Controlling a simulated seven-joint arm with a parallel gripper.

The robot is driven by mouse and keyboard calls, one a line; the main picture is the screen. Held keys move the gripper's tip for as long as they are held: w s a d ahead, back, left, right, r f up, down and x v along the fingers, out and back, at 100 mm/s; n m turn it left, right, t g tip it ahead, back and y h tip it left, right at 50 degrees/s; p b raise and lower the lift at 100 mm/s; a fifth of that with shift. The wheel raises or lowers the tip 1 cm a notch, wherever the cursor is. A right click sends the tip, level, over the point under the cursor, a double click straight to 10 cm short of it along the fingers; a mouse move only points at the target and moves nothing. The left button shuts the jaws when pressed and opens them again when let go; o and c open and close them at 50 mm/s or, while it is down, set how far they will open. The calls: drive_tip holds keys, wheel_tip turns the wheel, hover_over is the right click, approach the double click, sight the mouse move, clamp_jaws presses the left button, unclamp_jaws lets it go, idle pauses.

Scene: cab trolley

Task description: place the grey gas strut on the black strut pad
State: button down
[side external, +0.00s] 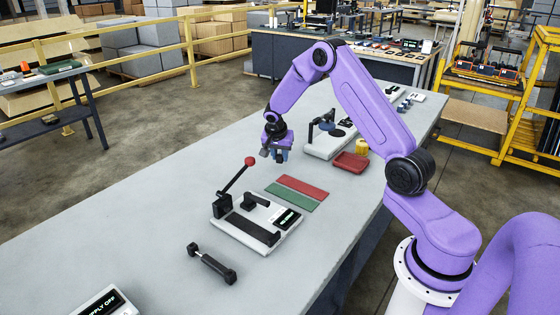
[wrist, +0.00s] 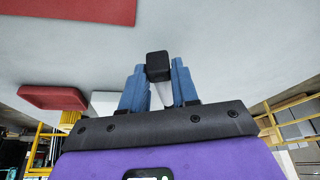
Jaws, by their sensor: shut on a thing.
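My gripper (side external: 274,155) is above the table, left of a red tray and beyond the red and green mats. In the wrist view its blue fingers (wrist: 160,88) are shut on the grey gas strut (wrist: 164,97), whose black end (wrist: 158,66) points at the camera's upper middle. The rest of the strut is hidden by the fingers and wrist. In the side view the strut is too small to make out clearly. A long black strip, which looks like the black strut pad (side external: 252,230), lies on a pale fixture with nothing on it.
The pale fixture has a red-knobbed lever (side external: 249,161), a black handle and a display. A dark strut-like part (side external: 212,263) lies in front of it. A red mat (side external: 303,187), green mat (side external: 291,198) and red tray (side external: 350,163) lie nearby.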

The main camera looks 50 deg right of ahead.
drive_tip(key=s+a+r, duration=0.5)
drive_tip(key=s+r, duration=0.5)
drive_tip(key=s, duration=0.3)
drive_tip(key=s+a+r+n+t+y, duration=0.1)
drive_tip(key=s+a+n, duration=0.15)
drive_tip(key=a, duration=0.35)
drive_tip(key=s+a+n+t, duration=0.1)
drive_tip(key=s+a+n, duration=0.1)
drive_tip(key=a+n, duration=0.35)
drive_tip(key=s+a+n+y, duration=0.3)
drive_tip(key=s+a+n, duration=0.3)
drive_tip(key=s+a, duration=0.55)
approach(264, 235)
drive_tip(key=shift+w+d+f+t, duration=0.1)
drive_tip(key=shift+w+f+t, duration=0.1)
drive_tip(key=shift+w+f, duration=0.3)
drive_tip(key=shift+w+f+t, duration=0.2)
drive_tip(key=shift+w+f, duration=0.15)
drive_tip(key=shift+f, duration=0.4)
drive_tip(key=shift+w+f, duration=0.1)
drive_tip(key=shift+f, duration=1.55)
drive_tip(key=shift+f, duration=0.1)
